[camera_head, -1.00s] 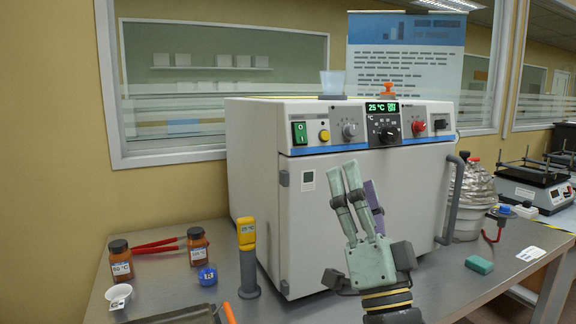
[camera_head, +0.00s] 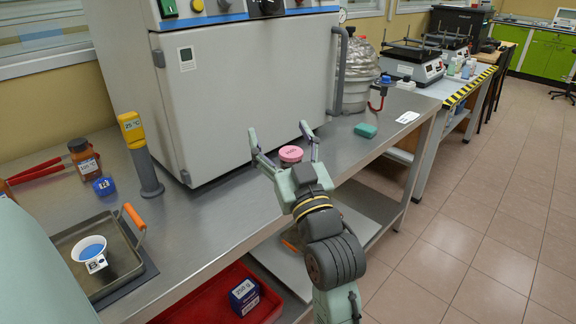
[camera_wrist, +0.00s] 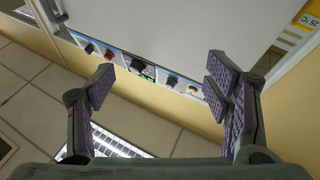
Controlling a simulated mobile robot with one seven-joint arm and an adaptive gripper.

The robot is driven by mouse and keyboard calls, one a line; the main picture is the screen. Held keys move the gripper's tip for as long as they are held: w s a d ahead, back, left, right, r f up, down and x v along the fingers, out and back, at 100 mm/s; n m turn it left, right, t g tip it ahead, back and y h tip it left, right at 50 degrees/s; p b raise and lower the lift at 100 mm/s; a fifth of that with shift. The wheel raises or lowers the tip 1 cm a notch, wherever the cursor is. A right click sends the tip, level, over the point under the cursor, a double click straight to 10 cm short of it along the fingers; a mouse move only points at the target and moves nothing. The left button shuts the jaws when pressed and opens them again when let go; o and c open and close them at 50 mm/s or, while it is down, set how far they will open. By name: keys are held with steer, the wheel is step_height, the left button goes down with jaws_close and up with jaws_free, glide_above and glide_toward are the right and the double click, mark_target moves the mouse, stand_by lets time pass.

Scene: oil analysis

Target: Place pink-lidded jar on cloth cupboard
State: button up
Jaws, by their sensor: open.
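The pink-lidded jar (camera_head: 290,155) shows on the steel table in the head view, in front of the white cabinet (camera_head: 235,95). Only its pink lid and a little below it are visible; my gripper hides the rest. My gripper (camera_head: 278,132) is open, and its fingers appear on either side of the lid in the head view. I cannot tell whether they are level with the jar. The wrist view shows the open fingers (camera_wrist: 160,85) with nothing between them, and the cabinet's control panel (camera_wrist: 145,70) upside down. The jar is not in the wrist view. I cannot make out a cloth.
A tray (camera_head: 135,262) with orange handles holds a white bowl (camera_head: 90,249) at the left. A brown bottle (camera_head: 84,158), blue item (camera_head: 104,187) and yellow-topped stand (camera_head: 143,155) are behind it. A red bin (camera_head: 205,303) sits below. A teal block (camera_head: 366,130) lies right, beyond clear steel.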

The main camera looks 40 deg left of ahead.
mark_target(294, 162)
steer(key=w+d+f+m+g+h, duration=0.1)
steer(key=w+d+f+h, duration=0.15)
steer(key=f, duration=0.45)
steer(key=w+d+f+m+h, duration=0.1)
steer(key=w+f+h, duration=0.15)
steer(key=f, duration=0.35)
steer(key=shift+y, duration=0.3)
steer(key=p+x, duration=0.3)
steer(key=x, duration=0.7)
steer(key=shift+w+f, duration=0.1)
steer(key=shift+w+a+f, duration=0.1)
steer(key=shift+w+a, duration=0.05)
steer(key=shift+a, duration=0.1)
steer(key=shift+c, duration=0.2)
steer(key=c, duration=1.4)
